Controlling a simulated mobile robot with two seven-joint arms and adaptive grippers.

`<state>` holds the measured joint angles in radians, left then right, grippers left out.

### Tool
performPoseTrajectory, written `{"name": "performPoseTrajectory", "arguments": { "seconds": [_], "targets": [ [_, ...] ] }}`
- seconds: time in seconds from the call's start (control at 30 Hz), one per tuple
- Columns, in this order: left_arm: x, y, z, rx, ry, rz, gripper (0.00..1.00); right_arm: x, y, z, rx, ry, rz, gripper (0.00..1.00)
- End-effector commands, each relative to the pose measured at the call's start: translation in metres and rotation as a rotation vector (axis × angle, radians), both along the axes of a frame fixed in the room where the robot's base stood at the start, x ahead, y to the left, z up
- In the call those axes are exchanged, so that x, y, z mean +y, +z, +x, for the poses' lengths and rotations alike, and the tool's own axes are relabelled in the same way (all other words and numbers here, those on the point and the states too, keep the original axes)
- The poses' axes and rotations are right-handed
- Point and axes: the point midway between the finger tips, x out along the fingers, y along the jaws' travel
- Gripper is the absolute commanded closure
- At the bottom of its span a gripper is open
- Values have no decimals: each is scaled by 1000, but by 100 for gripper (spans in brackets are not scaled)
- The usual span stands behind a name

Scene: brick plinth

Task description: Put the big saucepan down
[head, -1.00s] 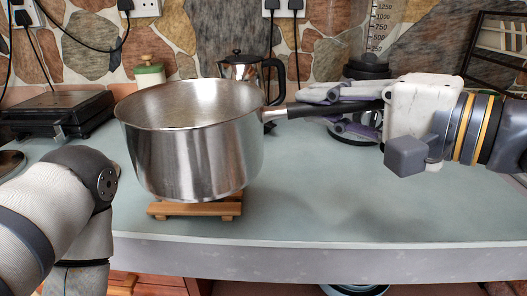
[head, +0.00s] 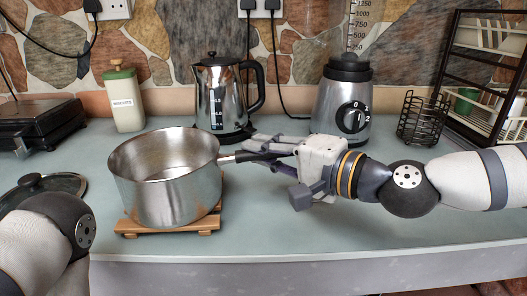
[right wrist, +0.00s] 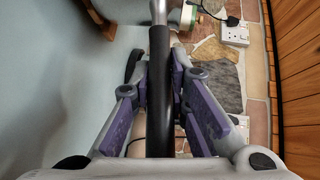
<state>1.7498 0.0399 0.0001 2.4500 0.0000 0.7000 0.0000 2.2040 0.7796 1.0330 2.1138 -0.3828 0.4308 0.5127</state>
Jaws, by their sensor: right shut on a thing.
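The big saucepan (head: 165,185) is steel, empty inside and upright. It sits over the slatted wooden trivet (head: 208,224) near the counter's front edge, its base on it or very close above; I cannot tell if they touch. Its dark handle points right, and my right gripper (head: 272,152) is shut on it. In the right wrist view the black handle (right wrist: 160,95) runs between the purple finger pads. My left arm shows at lower left in the head view, but its gripper is not in view.
A kettle (head: 222,95), a biscuit jar (head: 124,98) and a blender (head: 342,102) stand behind. A wire basket (head: 422,118) and dish rack (head: 490,75) stand at right. The front right counter is clear.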

Motion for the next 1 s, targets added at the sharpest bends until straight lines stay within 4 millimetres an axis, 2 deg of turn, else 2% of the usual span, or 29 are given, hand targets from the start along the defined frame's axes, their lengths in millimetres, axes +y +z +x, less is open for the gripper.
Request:
{"name": "performPoseTrajectory", "arguments": {
  "seconds": [0.13,0.17,0.2,0.23,0.27,0.5,0.6,0.73,1.0],
  "targets": [
    [0,-1,-1,5,0,0,48,0,-1,0,-1,-1,3,100],
    [0,-1,-1,5,0,0,48,0,-3,0,0,0,0,82],
    [0,-1,-1,4,0,0,48,0,-3,0,0,0,0,73],
    [0,-1,-1,4,0,0,48,0,-2,0,-1,0,-1,66],
    [0,-1,-1,4,0,0,48,0,-2,0,-1,0,0,65],
    [0,-1,-1,4,0,0,48,0,-2,0,-1,0,-1,65],
    [0,2,2,-6,0,0,48,0,4,-1,-5,0,0,65],
    [0,3,3,-12,0,0,48,-17,6,-13,-2,-3,1,65],
    [0,12,12,-44,0,0,48,-64,16,-54,-7,-4,3,65]
  ]
}}
